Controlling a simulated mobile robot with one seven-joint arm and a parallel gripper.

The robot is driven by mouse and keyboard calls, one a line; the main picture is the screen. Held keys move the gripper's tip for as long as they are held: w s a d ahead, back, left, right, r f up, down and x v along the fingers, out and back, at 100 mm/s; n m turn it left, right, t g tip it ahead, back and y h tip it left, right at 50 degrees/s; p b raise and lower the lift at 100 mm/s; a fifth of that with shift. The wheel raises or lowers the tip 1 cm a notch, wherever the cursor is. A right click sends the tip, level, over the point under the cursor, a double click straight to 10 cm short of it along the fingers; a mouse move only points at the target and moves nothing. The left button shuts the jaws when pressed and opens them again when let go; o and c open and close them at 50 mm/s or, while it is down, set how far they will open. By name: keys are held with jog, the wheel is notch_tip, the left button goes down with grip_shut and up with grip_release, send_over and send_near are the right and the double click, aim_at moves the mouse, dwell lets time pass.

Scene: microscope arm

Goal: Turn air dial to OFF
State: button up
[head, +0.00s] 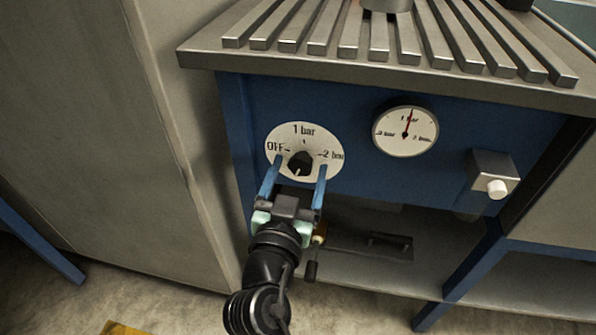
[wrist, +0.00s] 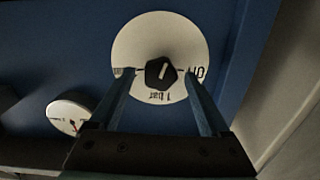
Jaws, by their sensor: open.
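The air dial (head: 304,137) is a round white plate on the blue panel. It is marked OFF at left, 1 bar at top and 2 bar at right. Its black knob (head: 301,162) sits at the centre. A short white line on the knob lies low and slightly left, away from the 1 bar mark. My gripper (head: 300,165) is open, with one blue finger on each side of the knob and gaps between. The wrist view shows the dial (wrist: 160,35) upside down, with the knob (wrist: 155,74) between the fingertips. I cannot tell how deep the fingertips reach.
A pressure gauge (head: 405,131) with a red needle sits to the right of the dial. A grey box with a white button (head: 496,189) is further right. A slatted metal top (head: 330,68) overhangs the panel. A grey wall (head: 90,130) stands close on the left.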

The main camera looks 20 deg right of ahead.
grip_shut()
jog(key=shift+n, duration=0.4)
jog(key=n+p, duration=0.1)
jog(key=n, duration=0.3)
jog(key=shift+p, duration=0.35)
jog(key=n+p, duration=0.1)
jog(key=n, duration=0.2)
jog(key=shift+a+n, duration=0.1)
jog(key=shift+n, duration=0.2)
jog(key=n+p, duration=0.2)
jog(key=n, duration=0.2)
jog(key=shift+f+n+p, duration=0.1)
jog(key=shift+n+p, duration=0.65)
jog(key=shift+n, duration=1.05)
grip_release()
